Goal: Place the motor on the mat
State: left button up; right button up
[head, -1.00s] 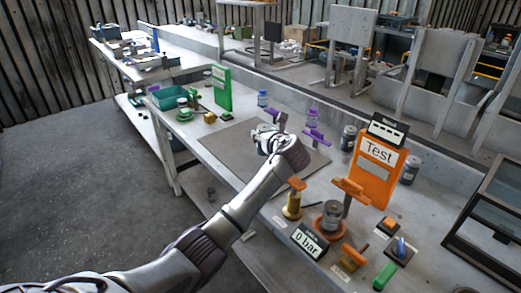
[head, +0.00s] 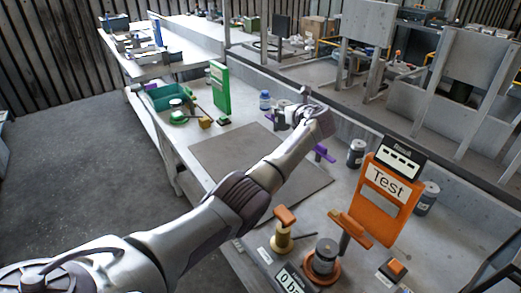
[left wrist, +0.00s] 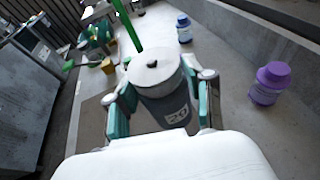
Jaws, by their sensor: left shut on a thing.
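The motor (left wrist: 157,72), a dark grey cylinder with a pale top and a label, sits between the fingers of my left gripper (left wrist: 160,92) in the left wrist view. The gripper is shut on it. In the head view my left gripper (head: 291,112) is near the back edge of the mat, and the motor is not clearly visible there. The mat (head: 225,148) is a flat grey-brown sheet on the bench, partly covered by my left arm. Part of it shows left of the motor in the left wrist view (left wrist: 90,122). My right gripper is not in view.
A blue-capped bottle (head: 264,100) and a purple bottle (left wrist: 268,84) stand behind the mat. A green panel (head: 220,88) and green tray (head: 165,97) are at left. An orange Test panel (head: 388,188), brass part (head: 282,238) and canister (head: 325,255) are at right.

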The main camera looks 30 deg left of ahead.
pick_arm(q)
jog(key=s+a+f, duration=0.2)
jog(key=s+f, duration=0.1)
jog(key=s+a+f+p, duration=0.1)
jog(key=s+a+f, duration=0.1)
jog(key=a+f, duration=0.1)
jog(key=s+a+f+p, duration=0.1)
jog(key=s+a+f, duration=0.2)
jog(key=f, duration=0.1)
jog(key=shift+s, duration=0.3)
jog(key=shift+f, duration=0.15)
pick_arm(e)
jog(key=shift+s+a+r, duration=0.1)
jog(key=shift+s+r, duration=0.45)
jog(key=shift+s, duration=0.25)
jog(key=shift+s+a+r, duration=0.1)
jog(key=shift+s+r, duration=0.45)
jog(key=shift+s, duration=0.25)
pick_arm(q)
jog(key=o, duration=1.5)
jog(key=shift+c, duration=0.2)
